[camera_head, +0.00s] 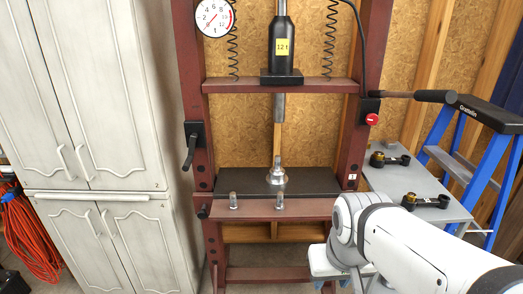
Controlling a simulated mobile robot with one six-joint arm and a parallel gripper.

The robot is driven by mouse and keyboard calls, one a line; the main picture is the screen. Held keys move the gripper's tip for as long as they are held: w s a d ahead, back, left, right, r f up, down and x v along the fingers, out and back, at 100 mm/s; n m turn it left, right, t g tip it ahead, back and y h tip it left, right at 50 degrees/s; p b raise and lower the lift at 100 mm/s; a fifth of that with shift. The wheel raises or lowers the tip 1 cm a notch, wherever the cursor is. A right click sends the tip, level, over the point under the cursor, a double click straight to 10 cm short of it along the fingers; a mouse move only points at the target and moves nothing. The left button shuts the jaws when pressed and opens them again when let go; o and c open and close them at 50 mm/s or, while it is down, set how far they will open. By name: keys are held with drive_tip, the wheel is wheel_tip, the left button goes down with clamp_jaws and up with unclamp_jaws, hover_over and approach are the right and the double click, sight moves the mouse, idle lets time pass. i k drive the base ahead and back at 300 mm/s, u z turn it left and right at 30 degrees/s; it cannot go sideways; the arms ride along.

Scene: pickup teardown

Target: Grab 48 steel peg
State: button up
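Two small upright steel pegs stand on the front beam of the red press: a left peg (233,201) and a right peg (279,201). No number 48 can be read on either. A shiny stepped metal piece (276,177) stands behind them on the dark press bed (220,181). My white arm reaches in from the lower right. The end of my arm, with my gripper (342,268), is at the bottom, right of and nearer than the pegs and apart from them. Its fingers cannot be made out.
The red press frame (187,80) rises on both sides, with a black 12 t jack (282,62) above. A grey table (429,186) with dark parts and a blue ladder (448,165) stand right. White cabinets (95,90) stand left.

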sight(277, 169)
drive_tip(key=u, duration=0.3)
drive_tip(key=i, duration=1.05)
drive_tip(key=u, duration=0.2)
